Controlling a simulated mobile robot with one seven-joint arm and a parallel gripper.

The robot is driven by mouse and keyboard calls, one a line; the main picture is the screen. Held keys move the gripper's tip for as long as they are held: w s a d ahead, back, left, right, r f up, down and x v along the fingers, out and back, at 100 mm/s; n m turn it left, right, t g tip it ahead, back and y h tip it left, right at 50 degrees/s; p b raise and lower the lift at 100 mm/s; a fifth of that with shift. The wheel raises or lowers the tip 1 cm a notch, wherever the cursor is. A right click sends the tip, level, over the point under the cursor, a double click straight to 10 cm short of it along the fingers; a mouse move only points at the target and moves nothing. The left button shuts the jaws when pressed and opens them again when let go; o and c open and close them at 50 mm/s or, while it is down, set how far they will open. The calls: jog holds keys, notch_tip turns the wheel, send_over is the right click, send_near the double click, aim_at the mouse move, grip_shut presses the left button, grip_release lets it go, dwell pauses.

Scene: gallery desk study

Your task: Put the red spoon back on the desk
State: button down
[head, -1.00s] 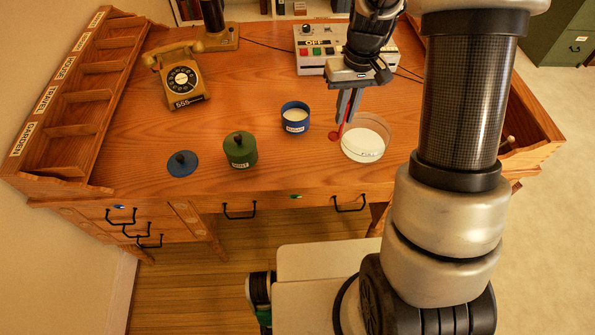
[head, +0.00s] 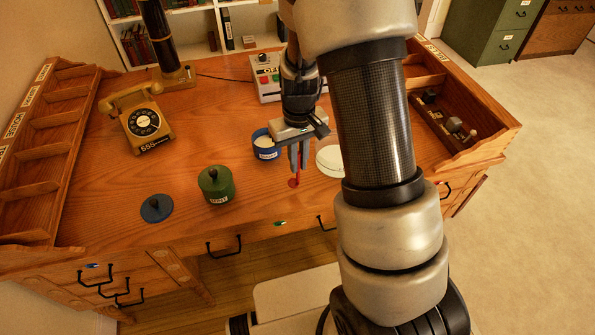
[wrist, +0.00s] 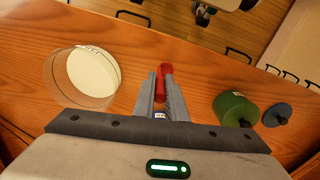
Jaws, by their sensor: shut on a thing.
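The red spoon (head: 294,182) is held in my gripper (head: 298,160), its red end pointing down toward the desk (head: 110,207). In the wrist view the spoon (wrist: 165,72) stands between the two grey fingers of my gripper (wrist: 163,88). The fingers are shut on it. In the head view the spoon's end is over the front middle of the desk, between the blue pot and the clear round dish. I cannot tell whether it touches the wood.
The clear dish with white contents (head: 330,158), partly behind my arm, is close right of the gripper. A blue pot (head: 266,152) is close left. A green lidded pot (head: 216,187) and blue lid (head: 156,208) lie further left. A telephone (head: 142,120) stands behind them.

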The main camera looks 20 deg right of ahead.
jog(key=shift+f, duration=1.7)
jog(key=shift+f+b, duration=0.2)
jog(key=shift+b, duration=0.15)
jog(key=c, duration=1.8)
grip_release()
